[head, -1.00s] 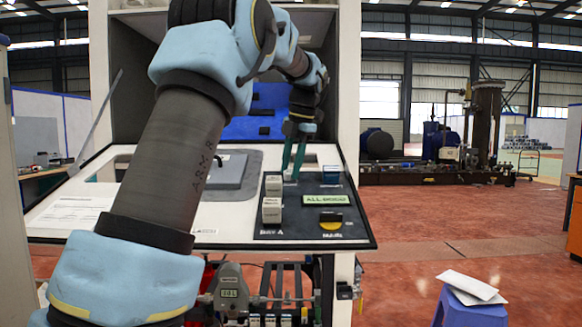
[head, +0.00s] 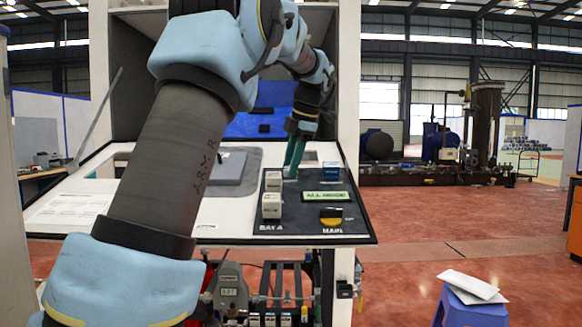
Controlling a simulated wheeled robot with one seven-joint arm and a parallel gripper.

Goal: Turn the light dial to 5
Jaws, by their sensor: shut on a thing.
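The dark control panel (head: 305,228) is at the right end of the sloping white desk in the head view. My gripper (head: 290,174) points down at the panel's back part, its teal fingers close together. It is shut on a small knob there, which looks to be the light dial. The fingers hide nearly all of it, and its number marks cannot be read. A green display (head: 326,197) with dark letters is in front and to the right. A yellow and black main knob (head: 331,216) sits below the display.
Two white blocks, one at the back (head: 274,181) and one in front (head: 272,206), stand left of my fingers. A small blue piece (head: 331,167) is to the right. A grey lid (head: 235,168) lies left of the panel. My arm crosses the desk's left half.

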